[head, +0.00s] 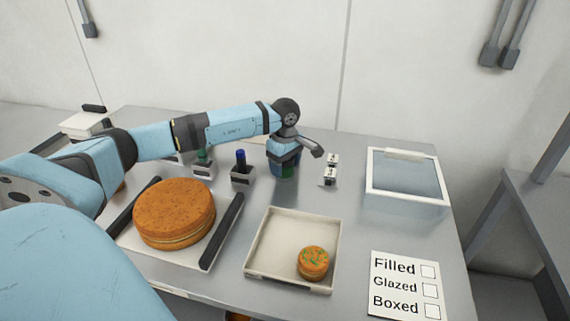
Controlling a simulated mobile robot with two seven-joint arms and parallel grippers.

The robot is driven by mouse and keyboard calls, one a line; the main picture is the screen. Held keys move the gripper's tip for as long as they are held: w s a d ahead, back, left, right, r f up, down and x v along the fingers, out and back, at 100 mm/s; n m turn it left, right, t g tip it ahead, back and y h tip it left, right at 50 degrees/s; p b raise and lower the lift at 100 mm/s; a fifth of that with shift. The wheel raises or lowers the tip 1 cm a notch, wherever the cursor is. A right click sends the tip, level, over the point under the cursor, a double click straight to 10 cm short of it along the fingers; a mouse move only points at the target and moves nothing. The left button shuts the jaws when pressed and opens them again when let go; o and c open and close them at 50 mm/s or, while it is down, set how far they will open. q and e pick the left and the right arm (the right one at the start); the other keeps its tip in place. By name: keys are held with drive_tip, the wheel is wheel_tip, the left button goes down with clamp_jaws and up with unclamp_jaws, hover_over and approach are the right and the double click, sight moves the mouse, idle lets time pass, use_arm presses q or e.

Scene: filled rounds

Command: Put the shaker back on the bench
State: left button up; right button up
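My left arm reaches across the bench (390,225) from the left. Its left gripper (285,172) points down near the middle back of the bench. A dark blue-green thing shows at the gripper, low and close to the bench top; it may be the shaker, but the arm hides most of it. I cannot tell whether the fingers are closed on it or whether it touches the bench. My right gripper is not in view.
A blue-topped item (240,157) and a green-topped item (203,157) stand in dark holders to the left. A large round cake (174,212), a tray (258,262) with a small green-topped cake (313,262), a clear-lidded box (407,178), small labelled blocks (330,175) and a checklist card (405,287) surround it.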

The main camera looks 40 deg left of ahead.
use_arm(q)
drive_tip(key=shift+o, duration=1.3)
wheel_tip(320, 180, up, 12)
drive_tip(key=shift+r, duration=0.2)
